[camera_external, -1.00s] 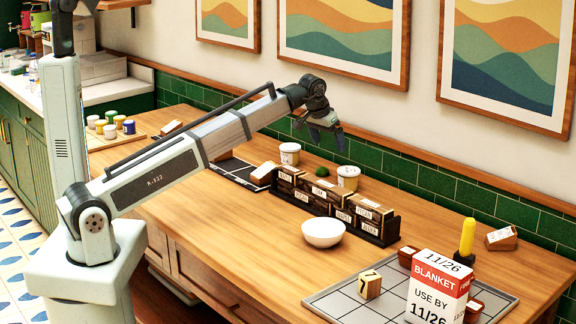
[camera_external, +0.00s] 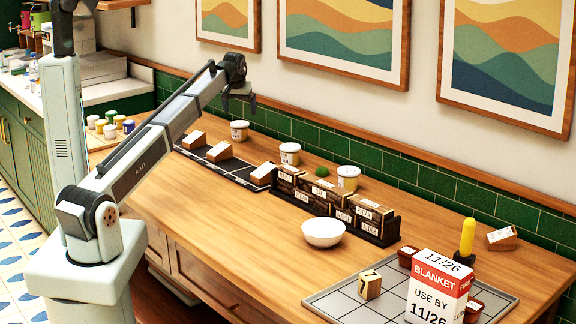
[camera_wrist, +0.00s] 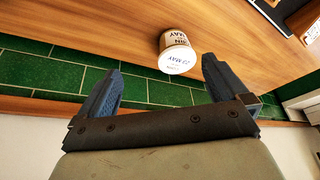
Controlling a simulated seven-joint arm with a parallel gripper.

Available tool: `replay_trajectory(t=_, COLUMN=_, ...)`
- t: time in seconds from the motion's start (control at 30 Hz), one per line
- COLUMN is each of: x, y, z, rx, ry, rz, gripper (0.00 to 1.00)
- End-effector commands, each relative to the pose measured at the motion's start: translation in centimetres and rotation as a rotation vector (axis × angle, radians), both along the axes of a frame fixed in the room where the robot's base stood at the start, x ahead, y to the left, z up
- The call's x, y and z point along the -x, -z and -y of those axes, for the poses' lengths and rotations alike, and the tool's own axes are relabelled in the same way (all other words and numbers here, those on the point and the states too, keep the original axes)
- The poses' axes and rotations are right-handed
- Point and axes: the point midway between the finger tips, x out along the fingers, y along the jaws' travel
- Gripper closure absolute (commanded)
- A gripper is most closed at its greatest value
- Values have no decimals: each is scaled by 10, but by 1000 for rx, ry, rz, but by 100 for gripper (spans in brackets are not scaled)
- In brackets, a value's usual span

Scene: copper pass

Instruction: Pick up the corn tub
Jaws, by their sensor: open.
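Three white tubs with printed labels stand along the back of the wooden counter: a left one (camera_external: 239,131), a middle one (camera_external: 290,154) and a right one (camera_external: 348,178). Their labels are too small to tell which is corn. My gripper (camera_external: 239,103) is open and empty, a little above the left tub. In the wrist view, one tub (camera_wrist: 178,53) shows between and beyond the open fingers (camera_wrist: 161,72), not touched by them. A date with "MAY" shows on it; its other print is unclear.
Small labelled boxes (camera_external: 220,151) lie on a dark mat just right of my arm. The green tiled wall (camera_external: 412,178) runs close behind the tubs.

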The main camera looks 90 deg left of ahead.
Motion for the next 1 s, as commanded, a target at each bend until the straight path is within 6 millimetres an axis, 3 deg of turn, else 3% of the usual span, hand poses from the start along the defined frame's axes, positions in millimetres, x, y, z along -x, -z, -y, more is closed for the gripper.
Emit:
replay_trajectory(t=0.07, x=14, y=-4, z=-25, rx=-1, ry=-41, rz=-2, gripper=0)
replay_trajectory(t=0.2, x=7, y=-9, z=-44, rx=-7, ry=-89, rz=0, gripper=0)
replay_trajectory(t=0.47, x=9, y=-6, z=-46, rx=-11, ry=-173, rz=23, gripper=0)
replay_trajectory(t=0.67, x=9, y=12, z=-54, rx=-11, ry=-174, rz=23, gripper=0)
replay_trajectory(t=1.0, x=10, y=62, z=-75, rx=-11, ry=-173, rz=23, gripper=0)
